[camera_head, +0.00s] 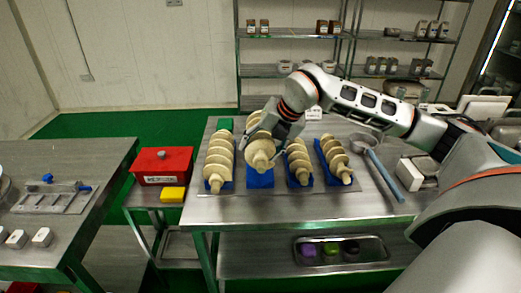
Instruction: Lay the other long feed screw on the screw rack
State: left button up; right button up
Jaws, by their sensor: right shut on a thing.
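My right gripper (276,128) is shut on a cream-coloured feed screw (260,152) at the middle left of the table. The screw is lengthwise to the table, its near end over a blue cradle (260,180) of the screw rack. It looks slightly raised above the cradle; I cannot tell whether it touches. The gripper and wrist hide part of its far half. Another screw (218,161) lies in the cradle to the left. Two more, a third screw (298,162) and a fourth screw (336,160), lie in cradles to the right. My left gripper is not in view.
A ladle-like tool with a blue handle (384,175) lies right of the rack. A red box (162,167) and a yellow block (172,194) sit on a low stand at left. A tray (370,250) is on the lower shelf. The table's front strip is clear.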

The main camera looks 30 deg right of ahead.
aim_at(267, 140)
jog(key=o, duration=1.6)
jog(key=shift+o, duration=1)
jog(key=shift+r, duration=0.1)
jog(key=shift+p+v, duration=0.75)
jog(key=shift+v, duration=0.6)
jog(key=shift+p+v, duration=0.95)
jog(key=shift+v, duration=1.4)
